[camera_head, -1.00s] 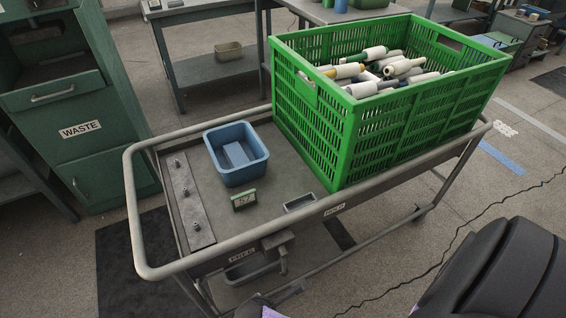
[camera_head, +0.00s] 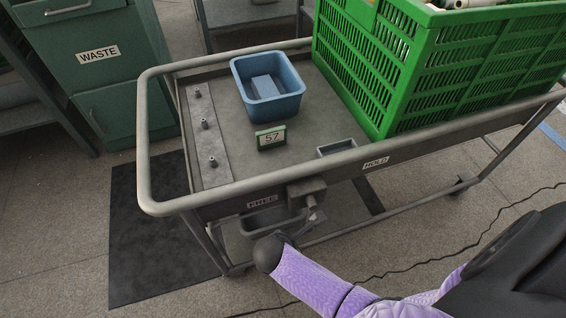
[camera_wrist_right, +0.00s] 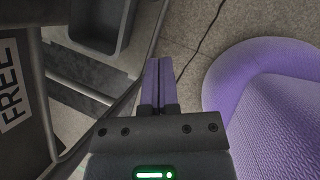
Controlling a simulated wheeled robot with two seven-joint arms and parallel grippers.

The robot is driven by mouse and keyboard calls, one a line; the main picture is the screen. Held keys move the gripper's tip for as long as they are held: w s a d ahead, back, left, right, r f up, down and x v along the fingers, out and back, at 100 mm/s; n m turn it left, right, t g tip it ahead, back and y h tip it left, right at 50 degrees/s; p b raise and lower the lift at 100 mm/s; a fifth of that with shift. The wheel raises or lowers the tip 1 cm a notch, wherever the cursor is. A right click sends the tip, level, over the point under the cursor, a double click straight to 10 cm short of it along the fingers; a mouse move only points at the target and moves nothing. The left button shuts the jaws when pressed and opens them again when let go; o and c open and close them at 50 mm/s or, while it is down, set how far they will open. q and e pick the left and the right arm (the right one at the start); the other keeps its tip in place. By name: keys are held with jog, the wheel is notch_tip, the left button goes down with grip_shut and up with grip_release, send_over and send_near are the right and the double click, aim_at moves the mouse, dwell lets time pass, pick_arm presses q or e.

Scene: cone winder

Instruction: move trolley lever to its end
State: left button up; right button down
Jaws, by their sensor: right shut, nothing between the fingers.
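The trolley (camera_head: 160,209) has a grey tube rim and stands in front of me. Its lever (camera_head: 313,207) hangs below a grey block on the front side, between the FREE label (camera_head: 262,202) and the HOLD label (camera_head: 376,163). My right arm comes in from the lower right in the head view, its dark wrist end below and left of the lever. In the right wrist view my right gripper (camera_wrist_right: 158,82) is shut and empty, with the FREE label (camera_wrist_right: 9,99) to its left. I cannot make out the lever there with certainty. My left gripper is out of view.
A green crate (camera_head: 440,90), a blue bin (camera_head: 268,105) and a "57" card (camera_head: 270,137) are on the trolley top. A grey tray (camera_head: 262,222) hangs under the front edge. A WASTE cabinet (camera_head: 120,80) stands at the left. A cable (camera_head: 440,258) crosses the open floor.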

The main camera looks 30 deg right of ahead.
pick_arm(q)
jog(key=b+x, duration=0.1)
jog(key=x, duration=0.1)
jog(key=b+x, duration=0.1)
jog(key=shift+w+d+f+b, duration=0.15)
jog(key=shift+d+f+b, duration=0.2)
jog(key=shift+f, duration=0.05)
pick_arm(e)
jog(key=d+f, duration=0.1)
jog(key=w+d+f, duration=0.1)
jog(key=d, duration=0.1)
jog(key=d+f, duration=0.1)
jog(key=shift+w+d, duration=0.3)
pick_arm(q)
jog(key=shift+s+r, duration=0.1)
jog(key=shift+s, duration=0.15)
